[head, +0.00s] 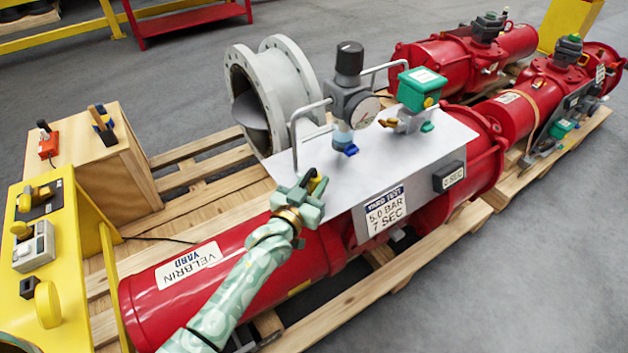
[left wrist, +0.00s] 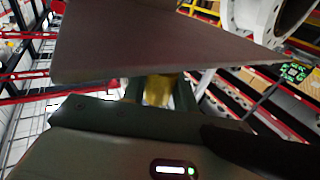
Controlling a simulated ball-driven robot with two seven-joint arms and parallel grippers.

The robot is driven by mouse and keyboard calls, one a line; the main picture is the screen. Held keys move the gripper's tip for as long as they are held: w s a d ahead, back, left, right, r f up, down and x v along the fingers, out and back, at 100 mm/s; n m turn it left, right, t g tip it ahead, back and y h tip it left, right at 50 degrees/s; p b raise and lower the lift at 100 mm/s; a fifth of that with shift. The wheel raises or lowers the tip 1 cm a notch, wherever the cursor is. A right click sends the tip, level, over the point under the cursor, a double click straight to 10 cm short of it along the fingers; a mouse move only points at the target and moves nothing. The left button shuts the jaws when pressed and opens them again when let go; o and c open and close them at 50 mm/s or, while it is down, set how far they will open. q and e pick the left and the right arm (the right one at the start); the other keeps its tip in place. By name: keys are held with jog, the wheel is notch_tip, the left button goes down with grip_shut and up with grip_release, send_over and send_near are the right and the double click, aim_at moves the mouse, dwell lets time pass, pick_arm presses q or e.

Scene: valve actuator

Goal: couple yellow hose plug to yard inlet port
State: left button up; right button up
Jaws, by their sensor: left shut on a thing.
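My left gripper (head: 306,190) is at the left front edge of the grey plate (head: 290,170) on the large red actuator (head: 240,262). It is shut on a small yellow and black piece, the yellow hose plug (head: 318,184), mostly hidden by the fingers. A yellow part of the plug (left wrist: 157,90) shows between the fingers in the left wrist view. The filter regulator with gauge (head: 350,100) stands upright on the plate, apart from the gripper. I cannot make out which opening is the yard inlet port. My right gripper is not in view.
A grey flanged pipe (head: 275,95) is behind. A yellow panel (head: 60,220) and wooden crate (head: 110,160) are at left.

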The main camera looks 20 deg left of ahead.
pick_arm(q)
jog(key=o, duration=1.1)
jog(key=shift+o, duration=0.2)
jog(key=s+a+p, duration=0.2)
jog(key=s+p, duration=0.3)
jog(key=s, duration=1.1)
jog(key=shift+a, duration=0.15)
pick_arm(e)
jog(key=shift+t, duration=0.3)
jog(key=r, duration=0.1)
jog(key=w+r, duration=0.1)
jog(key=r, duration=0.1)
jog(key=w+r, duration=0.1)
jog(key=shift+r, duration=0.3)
pick_arm(q)
jog(key=shift+f, duration=0.1)
